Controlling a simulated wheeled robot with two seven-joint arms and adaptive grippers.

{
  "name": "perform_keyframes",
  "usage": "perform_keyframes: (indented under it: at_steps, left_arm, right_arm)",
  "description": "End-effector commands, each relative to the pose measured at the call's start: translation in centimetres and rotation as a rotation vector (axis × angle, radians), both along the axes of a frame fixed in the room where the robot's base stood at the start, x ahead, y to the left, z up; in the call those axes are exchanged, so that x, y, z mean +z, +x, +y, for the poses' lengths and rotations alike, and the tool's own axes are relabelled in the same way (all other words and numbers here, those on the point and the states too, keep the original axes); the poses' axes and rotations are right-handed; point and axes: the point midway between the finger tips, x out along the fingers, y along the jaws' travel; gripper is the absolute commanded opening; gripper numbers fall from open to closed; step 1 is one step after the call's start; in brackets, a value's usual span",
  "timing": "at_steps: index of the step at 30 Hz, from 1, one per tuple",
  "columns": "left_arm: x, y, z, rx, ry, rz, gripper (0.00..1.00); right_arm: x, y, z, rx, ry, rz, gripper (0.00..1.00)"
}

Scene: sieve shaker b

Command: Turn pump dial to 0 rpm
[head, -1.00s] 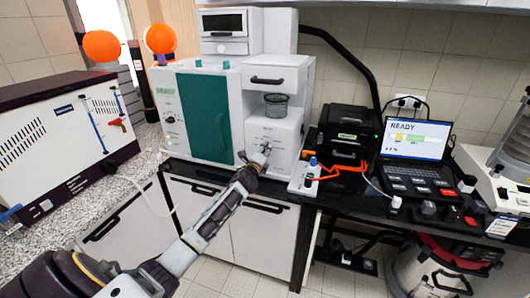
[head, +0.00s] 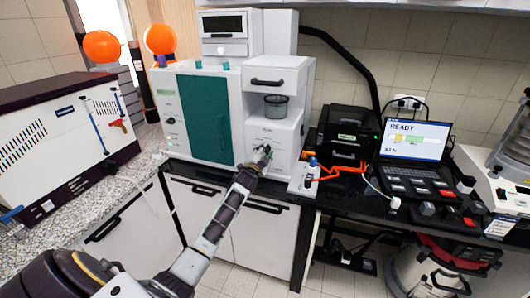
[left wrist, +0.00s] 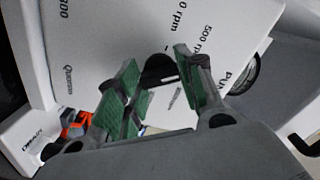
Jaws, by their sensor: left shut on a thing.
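The pump dial (left wrist: 158,70) is a dark knob on the white front panel of the pump unit (left wrist: 100,40) in the left wrist view. Printed marks by it read "0 rpm" and "500 rpm", with part of "PUMP" beside them. My left gripper (left wrist: 157,66) has its green-padded fingers on either side of the dial, shut on it. In the head view my left gripper (head: 262,156) is at the lower front of the white pump unit (head: 290,130) and hides the dial. My right gripper is in neither view.
A clear cup (head: 276,106) sits in the recess above the gripper. Right of the unit are a small white device (head: 302,180) with orange tubing, a black box (head: 345,140) and a laptop (head: 415,138) reading "READY". Cabinet doors (head: 265,235) lie below my forearm.

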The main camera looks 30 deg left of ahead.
Motion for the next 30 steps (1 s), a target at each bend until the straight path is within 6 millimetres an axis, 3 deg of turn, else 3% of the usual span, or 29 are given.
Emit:
perform_keyframes:
  at_steps: [21, 30]
  left_arm:
    - [-0.2, 0.0, 0.0, 0.003, -0.661, -0.154, 0.14]
    - [-0.2, 0.0, 0.0, 0.003, -0.868, -0.204, 0.14]
  right_arm:
    - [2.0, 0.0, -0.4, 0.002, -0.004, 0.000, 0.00]
    - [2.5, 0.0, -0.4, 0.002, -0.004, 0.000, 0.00]
